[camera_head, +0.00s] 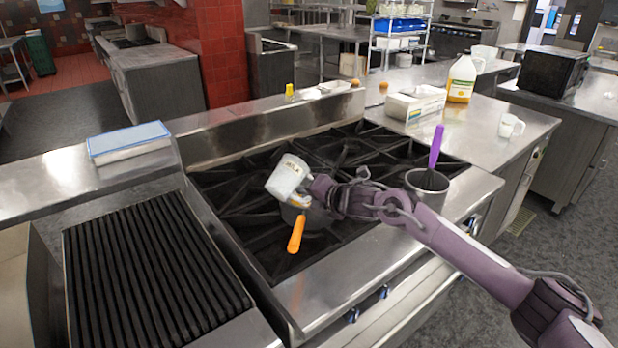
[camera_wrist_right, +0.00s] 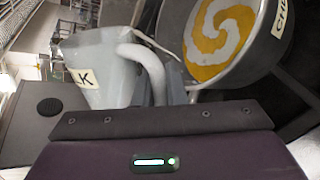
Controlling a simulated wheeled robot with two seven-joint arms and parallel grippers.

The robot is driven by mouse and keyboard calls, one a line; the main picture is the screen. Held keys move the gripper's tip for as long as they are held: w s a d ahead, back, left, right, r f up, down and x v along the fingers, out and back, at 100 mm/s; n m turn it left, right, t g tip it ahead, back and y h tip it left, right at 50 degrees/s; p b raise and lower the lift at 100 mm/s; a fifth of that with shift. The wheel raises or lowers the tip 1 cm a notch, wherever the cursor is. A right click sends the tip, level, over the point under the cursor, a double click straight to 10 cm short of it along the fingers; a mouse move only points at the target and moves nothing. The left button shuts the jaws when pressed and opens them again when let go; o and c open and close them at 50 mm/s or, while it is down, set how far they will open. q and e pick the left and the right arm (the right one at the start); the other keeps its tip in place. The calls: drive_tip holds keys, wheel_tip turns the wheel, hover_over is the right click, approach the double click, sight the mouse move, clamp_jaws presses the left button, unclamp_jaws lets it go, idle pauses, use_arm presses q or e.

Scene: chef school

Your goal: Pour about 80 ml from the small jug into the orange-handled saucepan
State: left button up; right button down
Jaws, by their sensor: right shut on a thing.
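The small white jug (camera_head: 285,178) is tilted over the cooktop in the head view. In the right wrist view the jug (camera_wrist_right: 98,72) shows its handle and a label ending in "LK". My right gripper (camera_head: 316,190) is shut on the jug. The orange-handled saucepan (camera_head: 297,234) is on the cooktop below it, with its body mostly hidden by the jug and gripper. In the right wrist view the saucepan (camera_wrist_right: 284,62) holds an orange and white swirl. My left gripper is not in view.
A ridged grill (camera_head: 150,270) lies left.

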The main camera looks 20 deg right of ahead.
drive_tip(key=shift+a+r+m+y+p, duration=0.15)
drive_tip(key=shift+r+m+y+p, duration=0.2)
drive_tip(key=shift+p, duration=0.7)
drive_tip(key=shift+w+d+f+m+g+y, duration=0.25)
drive_tip(key=shift+w+d+f+m+g, duration=0.05)
drive_tip(key=shift+d+f+m, duration=0.25)
idle(0.7)
drive_tip(key=shift+s+a+r, duration=0.2)
drive_tip(key=shift+a, duration=0.15)
drive_tip(key=n+b, duration=0.1)
drive_tip(key=b, duration=0.1)
drive_tip(key=f+t+h+b, duration=0.1)
drive_tip(key=shift+s+a+n+b, duration=0.1)
drive_tip(key=shift+s+n+b, duration=0.05)
drive_tip(key=shift+n+b, duration=0.25)
drive_tip(key=b, duration=0.1)
drive_tip(key=r+n+t+b, duration=0.1)
drive_tip(key=b, duration=0.1)
drive_tip(key=shift+w+d+r+n+h, duration=0.1)
drive_tip(key=shift+w+d+n+h, duration=0.1)
drive_tip(key=shift+n+h, duration=0.1)
drive_tip(key=shift+w+d+r+n+b, duration=0.15)
drive_tip(key=shift+n+b, duration=0.15)
drive_tip(key=shift+b, duration=0.35)
